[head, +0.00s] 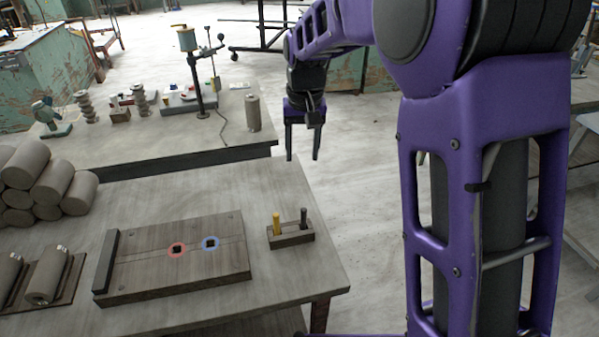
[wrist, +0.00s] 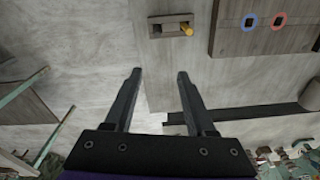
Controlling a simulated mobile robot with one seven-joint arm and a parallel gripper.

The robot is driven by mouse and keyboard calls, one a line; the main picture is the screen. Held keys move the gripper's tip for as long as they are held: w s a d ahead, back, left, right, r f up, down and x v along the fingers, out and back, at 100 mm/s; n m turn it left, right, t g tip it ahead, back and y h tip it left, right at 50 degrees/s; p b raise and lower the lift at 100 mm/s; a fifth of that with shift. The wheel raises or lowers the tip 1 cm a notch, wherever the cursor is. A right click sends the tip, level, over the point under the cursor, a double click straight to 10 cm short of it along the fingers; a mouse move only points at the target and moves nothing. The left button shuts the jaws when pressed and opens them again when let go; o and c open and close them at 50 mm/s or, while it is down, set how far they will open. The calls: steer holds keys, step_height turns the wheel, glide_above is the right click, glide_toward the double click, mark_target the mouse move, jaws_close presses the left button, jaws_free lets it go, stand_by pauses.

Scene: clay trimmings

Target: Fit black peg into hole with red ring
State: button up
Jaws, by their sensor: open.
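The black peg (head: 303,217) stands upright in the right side of a small wooden holder (head: 292,237) near the table's right edge. A yellow peg (head: 277,223) stands to its left; it also shows in the wrist view (wrist: 186,29), where the black peg is hard to make out. The wooden board (head: 130,276) left of the holder has a square hole with a red ring (head: 177,251) and one with a blue ring (head: 210,243). Both holes look empty. My gripper (head: 302,156) is open and empty, pointing down, high above and behind the holder.
A dark bar (head: 106,262) lies along the board's left end. Clay cylinders (head: 30,178) are stacked at the left, with more on a small board (head: 48,273). A back table holds a stand (head: 190,70) and a lone cylinder (head: 253,112). The air around my gripper is clear.

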step_height(320, 180, down, 2)
steer(key=s+g, duration=0.1)
steer(key=s, duration=0.1)
glide_toward(304, 209)
step_height(304, 209, down, 5)
steer(key=shift+a+f+b, duration=0.2)
steer(key=shift+f+b, duration=0.25)
steer(key=shift+f, duration=2.55)
steer(key=shift+c, duration=0.2)
jaws_close()
